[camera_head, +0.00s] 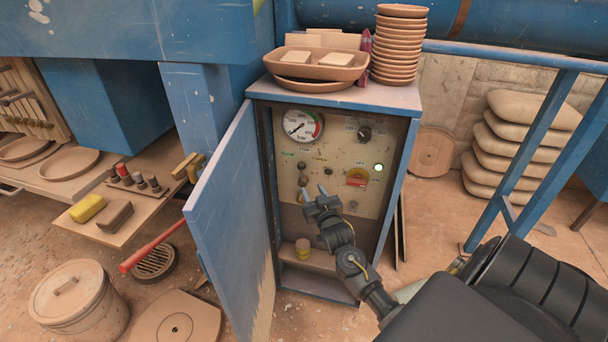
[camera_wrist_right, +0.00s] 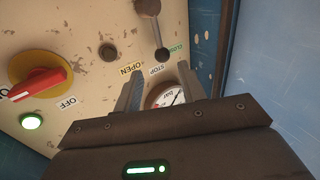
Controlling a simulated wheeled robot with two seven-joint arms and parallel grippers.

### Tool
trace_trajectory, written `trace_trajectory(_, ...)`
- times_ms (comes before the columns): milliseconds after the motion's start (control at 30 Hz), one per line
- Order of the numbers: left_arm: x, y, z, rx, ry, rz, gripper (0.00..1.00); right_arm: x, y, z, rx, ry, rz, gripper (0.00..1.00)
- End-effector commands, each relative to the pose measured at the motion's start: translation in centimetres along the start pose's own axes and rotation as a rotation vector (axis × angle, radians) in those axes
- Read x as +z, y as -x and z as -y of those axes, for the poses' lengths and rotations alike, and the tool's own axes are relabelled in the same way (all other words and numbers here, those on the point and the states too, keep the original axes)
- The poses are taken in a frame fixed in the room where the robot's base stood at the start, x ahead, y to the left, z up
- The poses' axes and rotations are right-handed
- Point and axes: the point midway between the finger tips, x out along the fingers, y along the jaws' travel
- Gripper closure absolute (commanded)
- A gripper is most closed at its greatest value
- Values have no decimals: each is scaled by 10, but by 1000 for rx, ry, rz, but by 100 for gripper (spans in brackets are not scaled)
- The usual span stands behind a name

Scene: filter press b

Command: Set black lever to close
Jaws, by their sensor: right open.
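The black lever (camera_head: 303,179) is on the beige panel inside the open blue cabinet. It hangs down from its pivot, with its knob at the lower end. In the right wrist view, where the panel appears upside down, the lever (camera_wrist_right: 154,30) has its pivot near the STOP label (camera_wrist_right: 157,69), between OPEN (camera_wrist_right: 131,68) and CLOSE (camera_wrist_right: 179,47). My right gripper (camera_head: 314,192) is open in front of the panel, close to the lever knob. In the wrist view its fingers (camera_wrist_right: 160,72) have nothing held between them. My left gripper is out of view.
A pressure gauge (camera_head: 301,125), a red-yellow switch (camera_head: 357,177) and a lit green lamp (camera_head: 379,167) share the panel. The cabinet door (camera_head: 235,215) stands open on the left. Stacked plates (camera_head: 398,45) stand on top.

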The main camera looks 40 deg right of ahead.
Motion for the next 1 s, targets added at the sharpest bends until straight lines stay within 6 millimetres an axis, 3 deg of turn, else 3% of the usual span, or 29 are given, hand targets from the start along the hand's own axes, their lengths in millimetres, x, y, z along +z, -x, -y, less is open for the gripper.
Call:
trace_trajectory(500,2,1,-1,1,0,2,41,0,-87,1,-1,1,1,59)
trace_trajectory(700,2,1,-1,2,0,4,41,1,-101,1,-2,1,2,59)
trace_trajectory(1000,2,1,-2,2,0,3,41,1,-103,1,-2,1,2,59)
